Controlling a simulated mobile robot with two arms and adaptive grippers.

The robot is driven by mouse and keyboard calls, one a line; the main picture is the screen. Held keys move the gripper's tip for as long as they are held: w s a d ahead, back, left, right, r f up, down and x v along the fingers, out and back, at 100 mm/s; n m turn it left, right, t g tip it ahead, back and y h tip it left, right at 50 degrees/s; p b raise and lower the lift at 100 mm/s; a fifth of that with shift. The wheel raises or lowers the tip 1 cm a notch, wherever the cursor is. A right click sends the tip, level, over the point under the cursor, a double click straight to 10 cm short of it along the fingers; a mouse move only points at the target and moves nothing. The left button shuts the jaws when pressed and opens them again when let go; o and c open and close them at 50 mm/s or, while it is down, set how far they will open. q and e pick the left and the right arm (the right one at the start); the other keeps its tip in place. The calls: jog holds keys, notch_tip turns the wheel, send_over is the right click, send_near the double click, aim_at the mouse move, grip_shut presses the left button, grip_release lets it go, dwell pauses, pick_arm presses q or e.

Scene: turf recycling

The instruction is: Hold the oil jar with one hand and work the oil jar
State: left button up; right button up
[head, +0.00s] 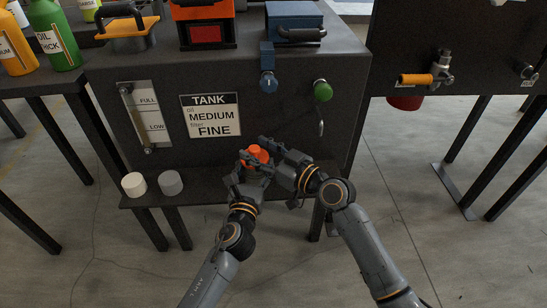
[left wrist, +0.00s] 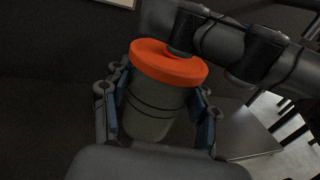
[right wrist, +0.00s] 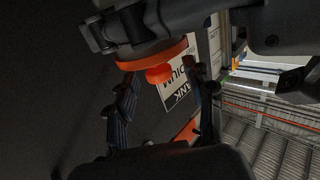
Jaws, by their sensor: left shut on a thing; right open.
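The oil jar has a grey body and an orange lid (head: 254,154); it is just above the front ledge of the tank. In the left wrist view its grey body (left wrist: 152,110) sits between the fingers of my left gripper (left wrist: 160,115), which is shut on it. My right gripper (head: 270,154) is open at the lid, coming from the right. In the right wrist view the orange lid (right wrist: 158,73) shows beyond and between the spread fingers of my right gripper (right wrist: 165,95). Whether a right finger touches the lid I cannot tell.
The tank (head: 280,80) stands right behind, with a label (head: 210,115), a level gauge (head: 148,118) and a green knob (head: 322,91). A white cap (head: 134,184) and a grey cap (head: 170,182) lie on the ledge at left. A green bottle (head: 52,35) stands back left.

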aim_at(254, 147)
jog(key=shift+w+a, duration=0.5)
jog(key=shift+a, duration=0.05)
grip_shut()
jog(key=shift+r, duration=0.1)
dwell(0.6)
jog(key=shift+r, duration=0.95)
jog(key=shift+r, duration=0.1)
jog(key=shift+r, duration=2)
pick_arm(q)
jog(key=o, duration=1.8)
jog(key=shift+c, duration=0.2)
